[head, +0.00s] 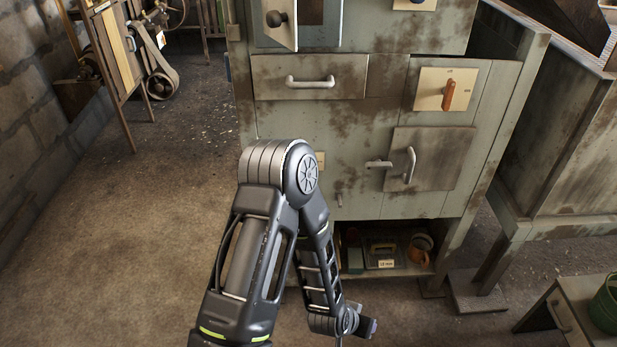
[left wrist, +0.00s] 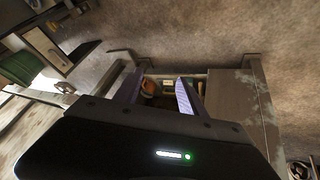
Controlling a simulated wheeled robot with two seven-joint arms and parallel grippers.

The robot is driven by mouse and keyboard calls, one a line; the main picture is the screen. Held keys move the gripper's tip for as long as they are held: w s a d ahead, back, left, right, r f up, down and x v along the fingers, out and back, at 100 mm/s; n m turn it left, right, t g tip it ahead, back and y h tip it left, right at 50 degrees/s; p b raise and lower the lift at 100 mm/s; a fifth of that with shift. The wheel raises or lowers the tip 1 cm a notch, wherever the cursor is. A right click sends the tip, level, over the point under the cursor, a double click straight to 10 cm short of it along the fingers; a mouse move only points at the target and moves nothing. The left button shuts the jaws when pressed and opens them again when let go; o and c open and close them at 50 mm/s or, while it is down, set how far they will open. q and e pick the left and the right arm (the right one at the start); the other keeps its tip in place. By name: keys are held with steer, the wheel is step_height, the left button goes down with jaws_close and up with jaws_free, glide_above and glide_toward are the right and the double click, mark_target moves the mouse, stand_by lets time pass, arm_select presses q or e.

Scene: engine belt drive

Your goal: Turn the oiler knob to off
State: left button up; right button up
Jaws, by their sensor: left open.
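An orange lever-like knob (head: 448,94) stands out from a cream plate (head: 431,99) at the upper right of the worn grey-green cabinet (head: 335,125). It sits nearly upright, its top leaning slightly right. Small marks on the plate are too small to read. I cannot tell for certain that it is the oiler knob. My left gripper (head: 367,327) hangs low in front of the cabinet, well below the knob and apart from it. In the left wrist view its fingers (left wrist: 158,90) are spread, with nothing between them. The knob does not show there. My right gripper is not in view.
A small table (head: 575,315) stands lower right. Floor at left is clear.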

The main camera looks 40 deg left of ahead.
arm_select(q)
steer(key=w+a+r+n+t+y+b, duration=0.1)
steer(key=w+a+r+t+y+b, duration=0.15)
steer(key=w+a+r, duration=0.6)
steer(key=w+a+r+t+y+b, duration=0.2)
steer(key=w+a+r+t+y, duration=0.3)
steer(key=a, duration=0.6)
steer(key=w+a+r+n+t+y+b, duration=0.1)
steer(key=a+r+y, duration=0.3)
steer(key=a+r, duration=0.3)
steer(key=shift+w+a+r+b, duration=0.2)
steer(key=shift+a+r+b, duration=0.1)
steer(key=shift+a+b, duration=0.1)
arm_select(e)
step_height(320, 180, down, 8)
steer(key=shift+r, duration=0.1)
arm_select(q)
steer(key=x, duration=0.7)
steer(key=shift+w+a, duration=0.2)
steer(key=shift+w, duration=0.15)
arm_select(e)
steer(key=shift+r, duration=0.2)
arm_select(q)
steer(key=shift+c, duration=0.2)
jaws_close()
